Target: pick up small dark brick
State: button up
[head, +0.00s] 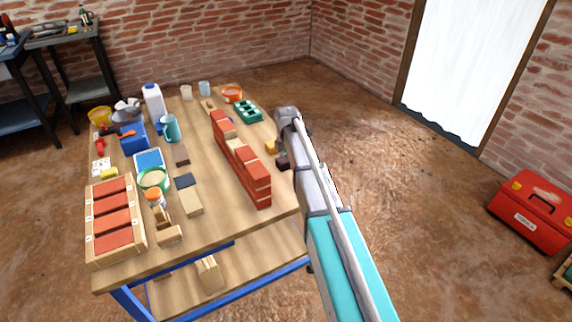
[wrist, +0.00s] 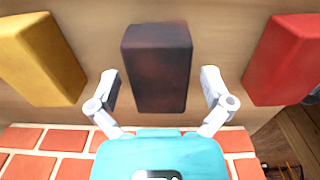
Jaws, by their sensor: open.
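The small dark brick (wrist: 157,70) is a dark brown block in the middle of the wrist view, lying on the wooden tabletop. My gripper (wrist: 160,84) is open, with one finger on each side of the dark brick and a visible gap at both sides. Whether the fingertips are down at the brick's height I cannot tell. In the head view my gripper is over the right edge of the table, beyond the red brick wall, and my arm largely hides what lies under it.
A yellow block (wrist: 42,60) lies left of the dark brick and a red block (wrist: 284,60) lies right of it. The red brick wall (head: 240,160) stands close by along the table (head: 222,226). Tools, cups and a brick crate (head: 92,246) fill the table's left side.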

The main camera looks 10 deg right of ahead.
dwell(0.4)
jog(key=c, duration=1.3)
